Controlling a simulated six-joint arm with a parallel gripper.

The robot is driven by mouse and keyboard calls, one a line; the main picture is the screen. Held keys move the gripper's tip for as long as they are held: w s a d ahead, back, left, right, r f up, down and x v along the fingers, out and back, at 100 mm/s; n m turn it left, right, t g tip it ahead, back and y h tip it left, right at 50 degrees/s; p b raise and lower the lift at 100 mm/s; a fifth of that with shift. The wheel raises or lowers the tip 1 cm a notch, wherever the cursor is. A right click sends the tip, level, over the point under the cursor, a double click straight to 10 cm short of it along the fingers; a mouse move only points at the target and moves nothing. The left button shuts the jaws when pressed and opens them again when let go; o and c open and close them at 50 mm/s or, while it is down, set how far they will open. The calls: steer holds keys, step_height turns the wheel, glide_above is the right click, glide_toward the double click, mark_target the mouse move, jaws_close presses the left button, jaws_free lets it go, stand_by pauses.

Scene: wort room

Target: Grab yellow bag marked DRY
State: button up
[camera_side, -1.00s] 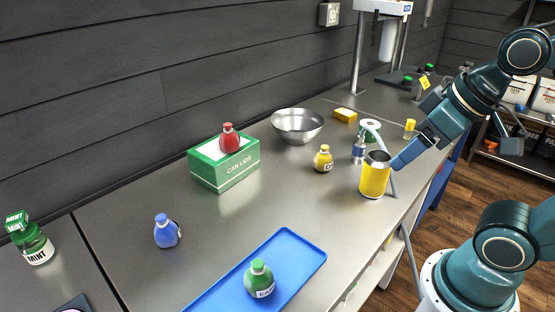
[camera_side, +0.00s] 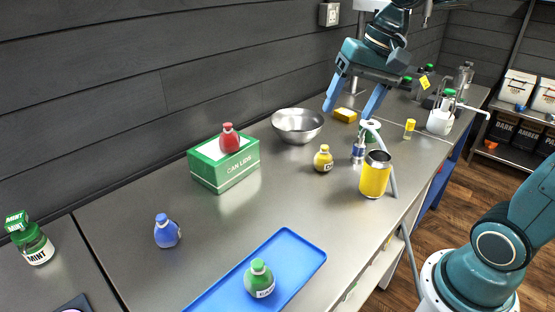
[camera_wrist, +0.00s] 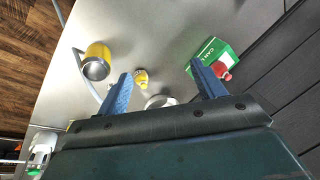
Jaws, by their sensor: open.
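The yellow bag (camera_side: 323,159) stands upright on the steel counter, between the metal bowl and the yellow can. Its dark label is partly turned away, so I cannot read all of it. It also shows in the wrist view (camera_wrist: 141,79), just beyond and between my fingertips, nearer the left finger. My gripper (camera_side: 352,108) is open and empty. It hangs above the counter, behind and to the right of the bag, apart from it. In the wrist view my two blue fingers (camera_wrist: 160,70) are spread wide.
A red bag (camera_side: 229,138) sits on the green can-lids box (camera_side: 223,164). A blue bag (camera_side: 167,231) stands farther left. A green bag (camera_side: 259,279) is on the blue tray (camera_side: 303,252).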

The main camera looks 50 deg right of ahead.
steer(key=w+d+f+m+g+y, duration=0.1)
steer(key=w+d+f+m+g, duration=0.15)
steer(key=w+d+m, duration=0.4)
steer(key=m+y, duration=0.2)
steer(key=m, duration=0.2)
glide_toward(324, 157)
step_height(324, 157, up, 2)
steer(key=w+d, duration=0.2)
steer(key=d, duration=0.1)
steer(key=shift+s+r+g, duration=0.15)
steer(key=shift+r+g, duration=0.05)
steer(key=shift+g, duration=0.25)
steer(key=shift+a+f, duration=0.1)
steer(key=shift+x, duration=4.2)
steer(key=shift+f, duration=0.1)
steer(key=shift+x, duration=2.5)
steer(key=shift+c, duration=0.2)
